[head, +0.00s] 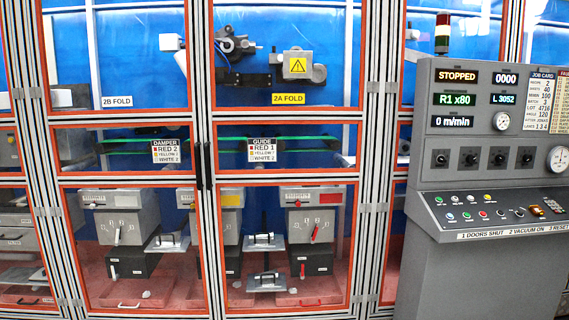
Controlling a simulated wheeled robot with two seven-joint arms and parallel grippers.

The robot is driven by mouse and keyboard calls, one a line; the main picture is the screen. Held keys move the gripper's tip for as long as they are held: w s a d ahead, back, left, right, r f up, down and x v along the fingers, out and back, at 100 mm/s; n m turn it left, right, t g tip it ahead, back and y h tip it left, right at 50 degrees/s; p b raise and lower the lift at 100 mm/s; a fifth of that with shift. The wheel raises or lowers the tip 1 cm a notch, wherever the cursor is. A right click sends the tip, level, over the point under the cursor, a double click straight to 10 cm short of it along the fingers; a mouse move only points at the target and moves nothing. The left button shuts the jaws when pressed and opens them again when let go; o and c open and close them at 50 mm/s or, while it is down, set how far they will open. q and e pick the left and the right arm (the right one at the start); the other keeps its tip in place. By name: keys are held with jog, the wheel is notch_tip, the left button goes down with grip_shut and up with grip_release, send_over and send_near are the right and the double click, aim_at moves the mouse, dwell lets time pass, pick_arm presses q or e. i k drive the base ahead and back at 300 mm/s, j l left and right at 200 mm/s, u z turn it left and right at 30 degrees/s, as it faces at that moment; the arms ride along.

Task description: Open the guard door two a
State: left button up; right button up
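The guard door two A (280,114) is the framed clear door right of centre, with an orange inner edge and a yellow "2A FOLD" label (288,99) behind or on its pane. It looks shut. A black upright handle (208,166) is at its left edge. Beside it is the similar handle (198,166) of the neighbouring door with the "2B FOLD" label (117,102). That door also looks shut. Neither of my grippers is in view.
A grey control console (480,250) stands at the right, in front of the guards, its display (457,77) reading "STOPPED". Nothing visible blocks the two handles.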

aim_at(212, 116)
jog(key=i+l+u, duration=0.15)
jog(key=i+l, duration=0.25)
jog(key=i+l+u, duration=0.2)
jog(key=i+l, duration=0.3)
jog(key=i+l+u, duration=0.15)
jog(key=i+l, duration=0.4)
jog(key=i+l+u, duration=0.15)
jog(key=i+l, duration=0.3)
jog(key=l, duration=0.2)
